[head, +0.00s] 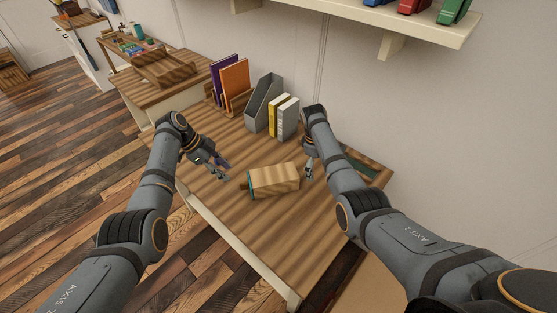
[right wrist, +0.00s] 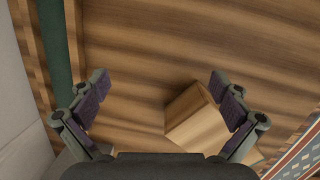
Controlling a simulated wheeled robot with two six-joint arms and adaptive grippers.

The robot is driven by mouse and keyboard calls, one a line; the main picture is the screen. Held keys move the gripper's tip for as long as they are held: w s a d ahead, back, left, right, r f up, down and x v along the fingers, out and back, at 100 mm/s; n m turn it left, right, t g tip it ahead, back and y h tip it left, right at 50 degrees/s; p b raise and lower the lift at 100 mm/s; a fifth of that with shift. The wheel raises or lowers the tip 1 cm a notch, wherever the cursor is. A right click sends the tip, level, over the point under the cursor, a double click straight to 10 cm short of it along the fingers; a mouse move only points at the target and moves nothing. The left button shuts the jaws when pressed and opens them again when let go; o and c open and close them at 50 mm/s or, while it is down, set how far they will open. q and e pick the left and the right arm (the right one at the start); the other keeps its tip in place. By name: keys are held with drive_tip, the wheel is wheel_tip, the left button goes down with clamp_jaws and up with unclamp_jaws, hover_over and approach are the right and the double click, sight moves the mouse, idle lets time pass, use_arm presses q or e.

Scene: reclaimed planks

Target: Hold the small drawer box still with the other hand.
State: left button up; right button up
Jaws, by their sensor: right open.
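The small drawer box (head: 274,180) is light striped wood and lies on the wooden desk (head: 235,220). A dark and blue-green part shows at its left end. My left gripper (head: 222,170) is left of that end, apart from the box, with its fingers spread and empty. My right gripper (head: 309,171) is just right of the box's other end, open and empty. In the right wrist view the box (right wrist: 198,118) shows between the spread fingers of the right gripper (right wrist: 160,88), nearer the right finger, which partly hides it.
Behind the box stand a grey file holder (head: 264,103), yellow and grey books (head: 283,117), and purple and orange folders (head: 234,80). A dark green strip (head: 358,162) lies at the desk's right. A shelf (head: 400,22) hangs above. The desk's front is clear.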

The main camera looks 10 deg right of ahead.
sight(276, 174)
drive_tip(key=a+r+n, duration=0.1)
drive_tip(key=a+n, duration=0.2)
drive_tip(key=a, duration=0.1)
drive_tip(key=w+a+r+n+y, duration=0.1)
drive_tip(key=a+r+n, duration=0.1)
drive_tip(key=a, duration=0.3)
drive_tip(key=w+a+r+n+t, duration=0.1)
drive_tip(key=a+n, duration=0.3)
drive_tip(key=a, duration=0.1)
drive_tip(key=shift+a+r+y, duration=0.15)
drive_tip(key=shift+r+y, duration=0.15)
drive_tip(key=shift+r, duration=0.1)
drive_tip(key=shift+a+r+n, duration=0.2)
drive_tip(key=shift+a+n, duration=0.15)
drive_tip(key=shift+n, duration=0.05)
wheel_tip(276, 174, down, 10)
drive_tip(key=shift+f, duration=0.25)
drive_tip(key=c, duration=1.4)
